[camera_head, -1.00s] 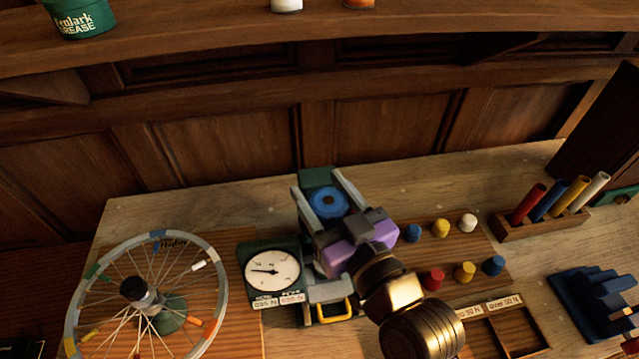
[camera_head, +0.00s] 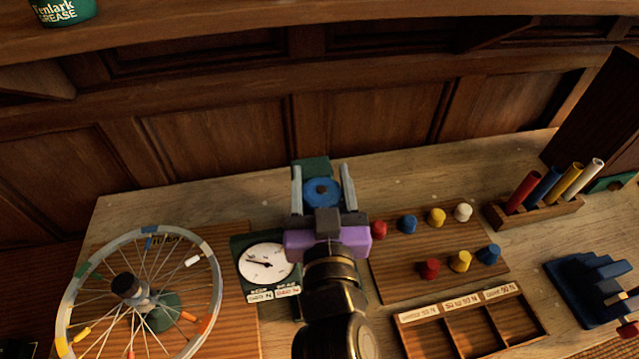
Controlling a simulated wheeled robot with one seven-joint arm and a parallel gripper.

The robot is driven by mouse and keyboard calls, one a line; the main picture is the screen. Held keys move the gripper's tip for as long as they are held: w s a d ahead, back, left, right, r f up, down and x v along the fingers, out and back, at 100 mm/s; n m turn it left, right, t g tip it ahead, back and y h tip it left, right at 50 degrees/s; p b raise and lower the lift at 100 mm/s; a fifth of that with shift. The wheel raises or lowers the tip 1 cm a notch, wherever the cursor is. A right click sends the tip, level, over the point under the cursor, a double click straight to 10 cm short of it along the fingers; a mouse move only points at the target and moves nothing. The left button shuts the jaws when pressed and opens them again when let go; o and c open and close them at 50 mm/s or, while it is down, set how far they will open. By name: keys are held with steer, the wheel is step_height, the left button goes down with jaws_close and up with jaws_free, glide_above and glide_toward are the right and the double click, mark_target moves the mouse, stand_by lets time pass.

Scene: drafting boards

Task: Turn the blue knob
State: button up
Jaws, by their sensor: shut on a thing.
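The blue knob (camera_head: 322,193) is a round blue disc with a dark centre, on a green device near the middle of the bench. My gripper (camera_head: 321,170) reaches over it from the near side, with one grey finger along its left side and one along its right. It is shut on the knob. The purple gripper body and my wrist hide the device's front. A white dial (camera_head: 266,263) with a dark needle pointing left sits at the device's left, with small labels below it.
A spoked wheel (camera_head: 206,262) stands at the left. At the right are a board (camera_head: 400,285) with several coloured pegs, a divided wooden tray (camera_head: 400,322), a rack (camera_head: 550,212) of coloured tubes and a blue stepped block (camera_head: 590,285). A panelled wall closes off the back.

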steer(key=shift+d+f+m+h+b, duration=0.1)
steer(key=shift+f+m+h+b, duration=0.05)
steer(key=shift+m+h+b, duration=0.8)
steer(key=shift+n, duration=0.25)
steer(key=o, duration=1.4)
steer(key=shift+c, duration=0.2)
steer(key=shift+s, duration=0.1)
steer(key=s+b, duration=0.2)
steer(key=s, duration=0.4)
steer(key=shift+s, duration=0.4)
steer(key=shift+s+d, duration=0.1)
steer(key=shift+s, duration=0.3)
steer(key=shift+s, duration=0.1)
